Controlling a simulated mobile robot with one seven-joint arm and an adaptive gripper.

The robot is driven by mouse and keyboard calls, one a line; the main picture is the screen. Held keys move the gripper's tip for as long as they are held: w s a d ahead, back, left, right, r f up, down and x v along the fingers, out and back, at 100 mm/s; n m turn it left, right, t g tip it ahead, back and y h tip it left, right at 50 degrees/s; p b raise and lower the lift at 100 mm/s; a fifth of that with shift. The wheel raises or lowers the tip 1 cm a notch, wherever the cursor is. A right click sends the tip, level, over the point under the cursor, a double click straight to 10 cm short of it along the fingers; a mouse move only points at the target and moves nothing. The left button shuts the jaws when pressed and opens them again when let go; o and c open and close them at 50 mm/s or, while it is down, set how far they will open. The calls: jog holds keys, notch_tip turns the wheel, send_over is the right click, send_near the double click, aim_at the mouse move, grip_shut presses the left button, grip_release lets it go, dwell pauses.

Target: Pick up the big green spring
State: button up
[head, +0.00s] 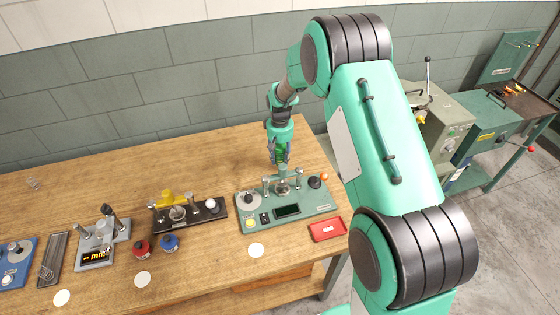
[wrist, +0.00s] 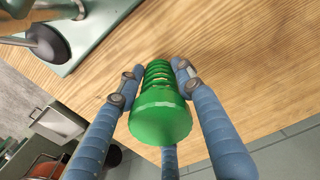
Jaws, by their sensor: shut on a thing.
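The big green spring (wrist: 160,112) fills the middle of the wrist view, its broad flat round end towards the camera and its coils running away from it. My gripper (wrist: 158,72) has its blue-grey fingers closed around the spring, one on each side and another partly hidden behind it. In the head view my gripper (head: 279,158) is at the back right of the wooden table, just behind the green machine, with a little green showing between its fingers. Whether the spring touches the tabletop cannot be told.
The green machine (head: 288,209) with posts and a dark display stands close in front of my gripper. A red tray (head: 328,229) lies at its right. A black-based device (head: 176,215) and a grey gauge (head: 103,243) stand further left.

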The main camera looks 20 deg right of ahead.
notch_tip(320, 180, up, 7)
jog(key=shift+r+p, duration=0.2)
jog(key=shift+p, duration=0.25)
